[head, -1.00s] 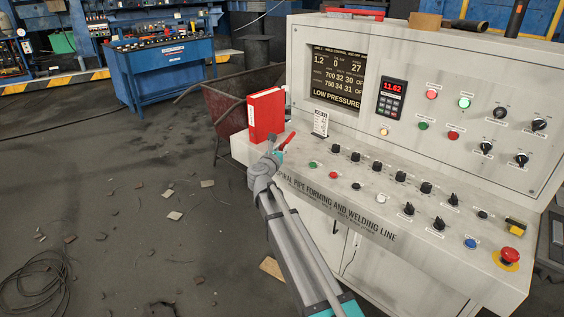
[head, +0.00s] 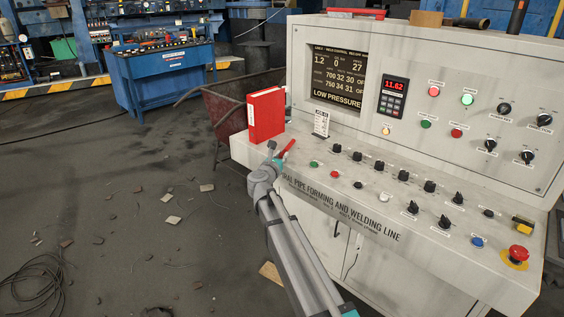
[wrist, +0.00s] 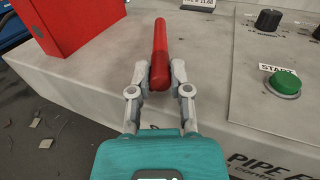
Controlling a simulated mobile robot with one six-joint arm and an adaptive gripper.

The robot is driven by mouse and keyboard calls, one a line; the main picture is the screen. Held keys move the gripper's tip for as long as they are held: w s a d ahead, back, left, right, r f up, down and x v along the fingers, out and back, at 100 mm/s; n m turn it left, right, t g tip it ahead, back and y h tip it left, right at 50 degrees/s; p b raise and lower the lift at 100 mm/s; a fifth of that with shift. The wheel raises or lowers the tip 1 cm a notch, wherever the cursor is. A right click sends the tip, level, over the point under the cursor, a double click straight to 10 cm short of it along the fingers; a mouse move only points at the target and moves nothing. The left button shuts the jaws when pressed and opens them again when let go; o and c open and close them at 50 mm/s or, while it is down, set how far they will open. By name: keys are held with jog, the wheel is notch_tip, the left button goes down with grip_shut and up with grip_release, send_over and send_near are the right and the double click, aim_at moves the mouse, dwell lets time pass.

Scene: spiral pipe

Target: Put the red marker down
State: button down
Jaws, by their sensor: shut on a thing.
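The red marker (wrist: 160,50) is between the fingers of my gripper (wrist: 160,76) in the wrist view, pointing away from the gripper. My gripper is shut on it, over the left front part of the console's pale ledge (wrist: 207,87). In the head view the marker (head: 289,146) shows as a small red stick at the end of my arm, in front of the red binder. I cannot tell whether the marker touches the ledge.
A red binder (head: 266,115) stands upright on the ledge's left end, left of the marker in the wrist view. A small white card (head: 321,123) stands to the right. A green START button (wrist: 285,84) and black knobs (wrist: 268,20) lie right. Bare ledge surrounds the marker.

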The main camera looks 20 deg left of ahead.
jog(key=shift+f, duration=0.1)
dwell(0.3)
jog(key=shift+f, duration=0.15)
jog(key=c, duration=0.6)
grip_release()
jog(key=shift+s+r, duration=0.15)
jog(key=shift+r, duration=0.05)
jog(key=s, duration=1.1)
jog(key=shift+s, duration=0.35)
